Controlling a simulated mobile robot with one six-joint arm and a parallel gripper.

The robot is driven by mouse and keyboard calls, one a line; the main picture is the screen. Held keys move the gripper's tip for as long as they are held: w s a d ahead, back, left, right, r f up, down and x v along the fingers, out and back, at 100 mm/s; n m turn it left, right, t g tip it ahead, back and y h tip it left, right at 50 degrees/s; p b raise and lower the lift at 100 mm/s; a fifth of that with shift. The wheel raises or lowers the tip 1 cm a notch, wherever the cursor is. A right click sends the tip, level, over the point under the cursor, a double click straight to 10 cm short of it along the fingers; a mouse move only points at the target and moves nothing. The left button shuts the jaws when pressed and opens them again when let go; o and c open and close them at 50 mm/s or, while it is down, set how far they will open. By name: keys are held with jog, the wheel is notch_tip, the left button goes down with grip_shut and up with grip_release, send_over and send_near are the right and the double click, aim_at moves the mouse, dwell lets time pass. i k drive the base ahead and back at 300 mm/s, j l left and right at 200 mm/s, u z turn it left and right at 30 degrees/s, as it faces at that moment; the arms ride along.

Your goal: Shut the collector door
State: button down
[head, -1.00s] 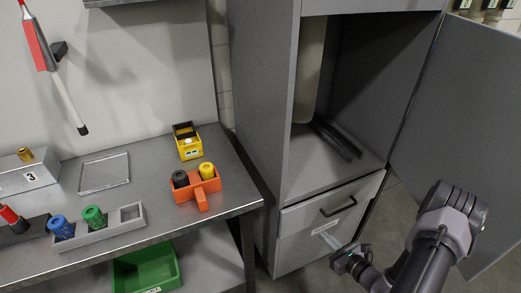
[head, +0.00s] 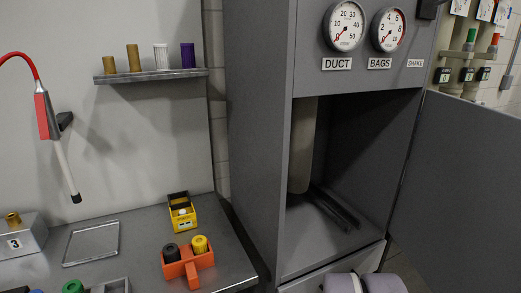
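The collector is a tall grey cabinet (head: 258,130) right of the bench. Its door (head: 460,185) is a flat grey panel on the right side of the opening, swung wide open. The opening shows a pale hanging bag (head: 303,145) and dark rails on the floor inside. Rounded grey-mauve parts of my own arm show at the bottom edge, in front of the cabinet's lower drawer (head: 310,281). My gripper is out of the picture, below the frame. The door's handle or latch is not visible.
The bench (head: 140,235) on the left holds an orange carrier (head: 188,265) with two jars, a yellow box (head: 182,212) and a grey block marked 3 (head: 22,240). Two gauges (head: 345,25) sit above the opening. Pipes and tags hang on the wall behind the door.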

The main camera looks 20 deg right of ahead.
aim_at(456, 217)
jog(key=k+l, duration=0.1)
jog(key=l, duration=0.3)
jog(key=k+l, duration=0.15)
jog(key=l, duration=0.25)
jog(key=k+l, duration=0.1)
jog(key=l, duration=0.35)
jog(key=k+l+u, duration=0.1)
jog(key=l, duration=0.3)
jog(key=k+l, duration=0.15)
jog(key=l, duration=0.25)
jog(key=k+l, duration=0.15)
jog(key=l, duration=0.25)
jog(key=k+l, duration=0.15)
jog(key=l, duration=0.25)
jog(key=k+l, duration=0.1)
jog(key=l, duration=0.3)
jog(key=u, duration=0.05)
